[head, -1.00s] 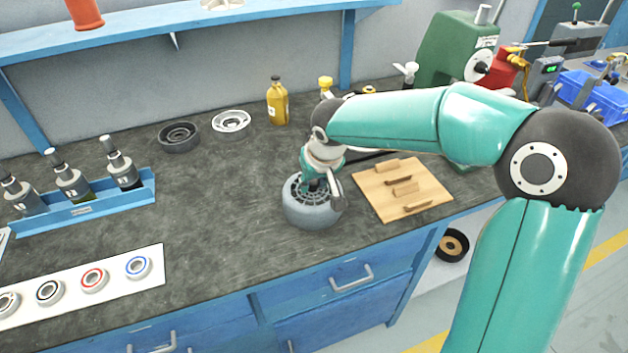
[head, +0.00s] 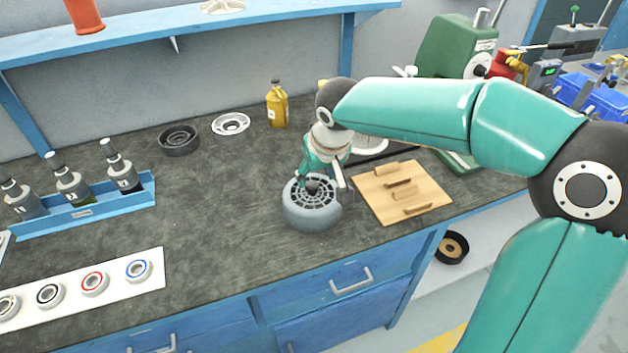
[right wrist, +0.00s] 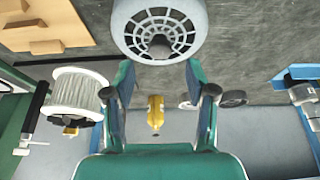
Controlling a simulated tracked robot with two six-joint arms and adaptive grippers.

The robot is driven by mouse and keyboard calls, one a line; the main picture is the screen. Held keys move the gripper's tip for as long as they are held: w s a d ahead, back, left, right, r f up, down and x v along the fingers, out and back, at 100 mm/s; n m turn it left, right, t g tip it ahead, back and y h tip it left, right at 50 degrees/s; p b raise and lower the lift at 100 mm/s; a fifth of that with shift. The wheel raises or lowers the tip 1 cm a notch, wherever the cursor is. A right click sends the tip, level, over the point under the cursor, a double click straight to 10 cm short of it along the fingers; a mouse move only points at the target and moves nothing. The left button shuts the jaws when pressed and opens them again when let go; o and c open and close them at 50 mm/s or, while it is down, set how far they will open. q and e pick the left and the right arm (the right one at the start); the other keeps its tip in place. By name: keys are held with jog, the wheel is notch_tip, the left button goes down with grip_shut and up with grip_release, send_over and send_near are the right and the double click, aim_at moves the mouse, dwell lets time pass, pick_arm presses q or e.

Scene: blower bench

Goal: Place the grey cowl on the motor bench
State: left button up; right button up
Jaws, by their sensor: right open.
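The grey cowl (head: 312,213) is a round cap with a slotted grille and a dark centre. It sits upright, grille up, on the dark bench top (head: 225,215), near the front edge. My right gripper (head: 322,179) is open just above and behind the cowl, partly over its far rim in the head view. In the right wrist view the open fingers of the gripper (right wrist: 163,78) have nothing between them, and the cowl (right wrist: 160,14) shows beyond them at the top. My left gripper is not in view.
A wooden board with pegs (head: 403,192) lies right of the cowl. A white pleated spool (right wrist: 78,92) stands behind my right gripper. A yellow bottle (head: 277,105), dark ring (head: 179,138) and white ring (head: 230,124) are at the back.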

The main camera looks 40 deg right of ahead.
jog(key=v, duration=0.6)
jog(key=shift+s+r, duration=0.2)
jog(key=shift+r, duration=0.1)
